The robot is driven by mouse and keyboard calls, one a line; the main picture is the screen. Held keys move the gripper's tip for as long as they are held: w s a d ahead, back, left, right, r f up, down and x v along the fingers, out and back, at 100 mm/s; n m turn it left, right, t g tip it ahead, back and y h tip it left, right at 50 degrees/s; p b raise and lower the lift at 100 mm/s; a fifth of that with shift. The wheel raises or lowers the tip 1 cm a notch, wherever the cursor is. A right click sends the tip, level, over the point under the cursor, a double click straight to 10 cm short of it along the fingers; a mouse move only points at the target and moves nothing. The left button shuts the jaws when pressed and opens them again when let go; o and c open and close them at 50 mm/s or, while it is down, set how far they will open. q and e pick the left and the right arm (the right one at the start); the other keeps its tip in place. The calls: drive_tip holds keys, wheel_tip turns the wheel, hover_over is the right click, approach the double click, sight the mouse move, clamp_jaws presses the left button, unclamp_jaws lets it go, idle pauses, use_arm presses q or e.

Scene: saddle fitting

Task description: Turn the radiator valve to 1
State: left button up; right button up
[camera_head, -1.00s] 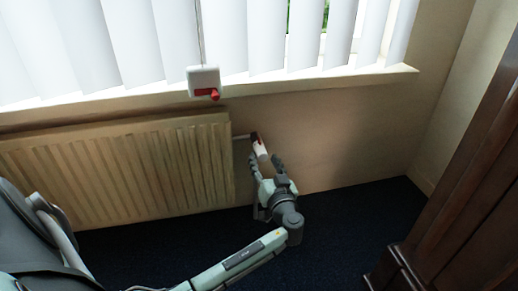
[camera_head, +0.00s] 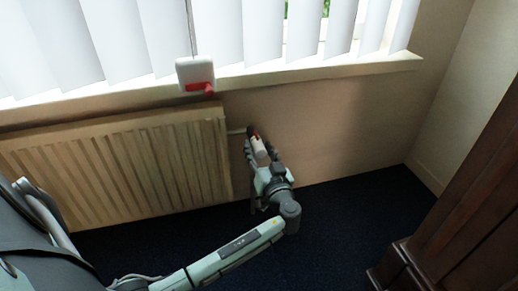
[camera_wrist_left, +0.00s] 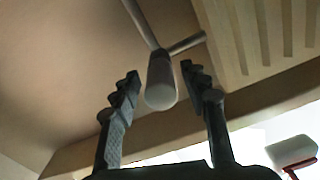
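The radiator valve has a white cylindrical knob (camera_head: 259,148) with a dark red part at its far end, beside the radiator (camera_head: 120,160). In the left wrist view the knob (camera_wrist_left: 161,82) hangs below a junction of pipes. My left gripper (camera_head: 259,150) is open, with a finger on each side of the knob. In the left wrist view the left gripper (camera_wrist_left: 160,72) shows gaps between both fingers and the knob. Markings on the knob are too small to read. My right gripper is not in view.
A white box with a red lever (camera_head: 195,72) hangs before the window blinds (camera_head: 250,35), above the radiator. A window sill (camera_head: 320,70) runs over the valve. Dark wooden furniture (camera_head: 465,195) stands at the right. The dark floor (camera_head: 340,225) between is clear.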

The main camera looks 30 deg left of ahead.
use_arm(q)
clamp_jaws()
